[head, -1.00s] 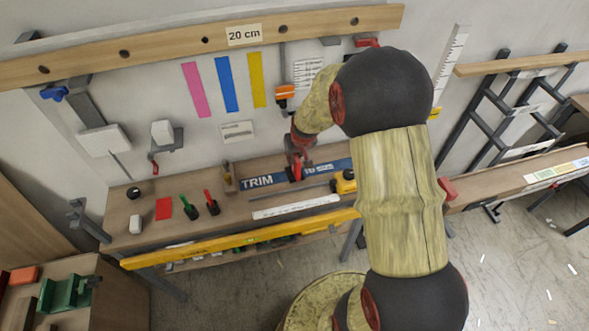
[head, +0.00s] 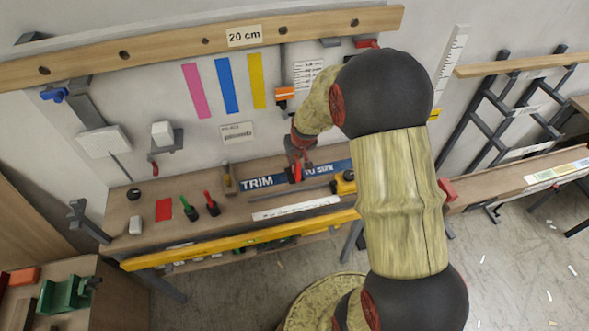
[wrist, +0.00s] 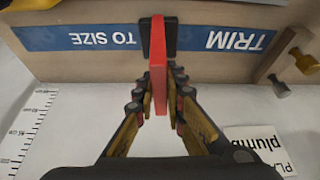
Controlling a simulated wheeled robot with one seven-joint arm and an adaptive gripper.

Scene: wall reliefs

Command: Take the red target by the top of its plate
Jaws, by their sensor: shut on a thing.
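The red target is an upright thin red plate with a black part behind it. In the wrist view the red target (wrist: 158,62) stands between my fingers, in front of the blue TRIM TO SIZE strip (wrist: 90,37). My gripper (wrist: 160,92) is shut on the near end of the plate, one finger on each side. In the head view the red target (head: 297,174) shows as a small red patch below my gripper (head: 299,160), over the bench (head: 235,212). My arm and gripper hide part of it there.
A yellow block (head: 345,184) stands close to the right. A white ruler (head: 296,207) lies in front. Green (head: 188,209) and red-handled (head: 211,204) tools stand to the left. An orange-ended tool (head: 285,93) hangs on the wall above. A yellow bar (head: 240,240) runs along the bench front.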

